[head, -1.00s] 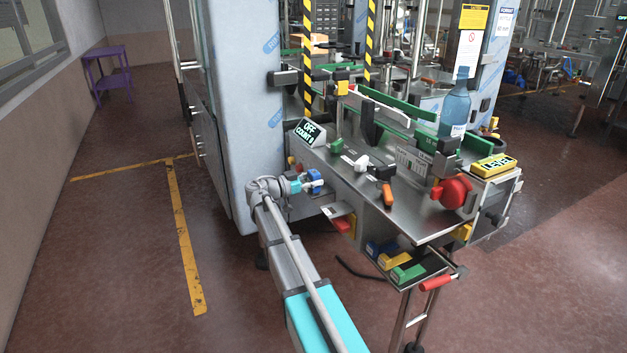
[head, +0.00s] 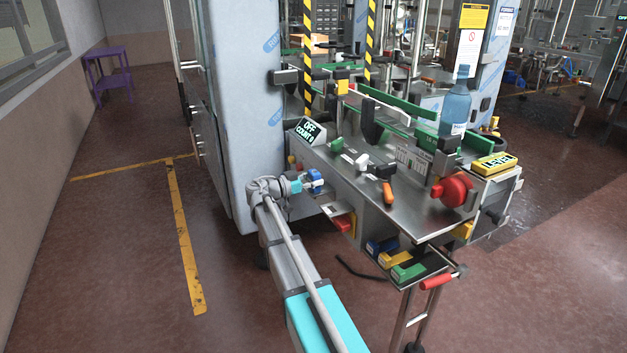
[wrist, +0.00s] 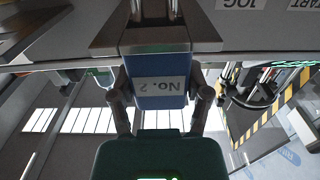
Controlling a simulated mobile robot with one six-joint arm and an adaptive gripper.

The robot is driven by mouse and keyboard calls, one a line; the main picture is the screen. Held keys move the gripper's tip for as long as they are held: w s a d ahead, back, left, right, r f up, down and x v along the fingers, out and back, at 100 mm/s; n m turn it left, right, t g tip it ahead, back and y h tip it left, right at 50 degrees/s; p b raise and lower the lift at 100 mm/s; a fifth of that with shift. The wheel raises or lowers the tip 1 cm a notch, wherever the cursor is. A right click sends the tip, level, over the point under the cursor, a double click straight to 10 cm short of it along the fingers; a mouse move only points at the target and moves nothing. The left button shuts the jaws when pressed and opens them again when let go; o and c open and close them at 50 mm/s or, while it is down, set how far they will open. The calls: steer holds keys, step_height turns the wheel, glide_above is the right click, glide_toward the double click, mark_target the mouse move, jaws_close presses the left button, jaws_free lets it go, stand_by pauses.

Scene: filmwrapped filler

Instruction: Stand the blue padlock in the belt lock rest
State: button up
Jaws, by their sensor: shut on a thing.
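The blue padlock (wrist: 158,62), with a "No. 2" label, is between the two fingers of my gripper (wrist: 160,92) in the wrist view. The label reads upside down there. Its upper end in the picture meets a grey metal bracket with sloping sides (wrist: 205,36); I cannot tell whether they touch or whether this is the belt lock rest. In the head view the padlock (head: 315,180) is a small blue shape at the end of my gripper (head: 303,185), beside the machine's left side below the table top.
A red and yellow switch (head: 344,222) sits on the machine's side. The steel table (head: 420,212) is close by. Open floor lies left.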

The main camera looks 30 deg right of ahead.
steer(key=o, duration=1.3)
steer(key=shift+a, duration=0.15)
steer(key=a, duration=1.1)
steer(key=shift+a, duration=0.35)
steer(key=shift+s, duration=0.1)
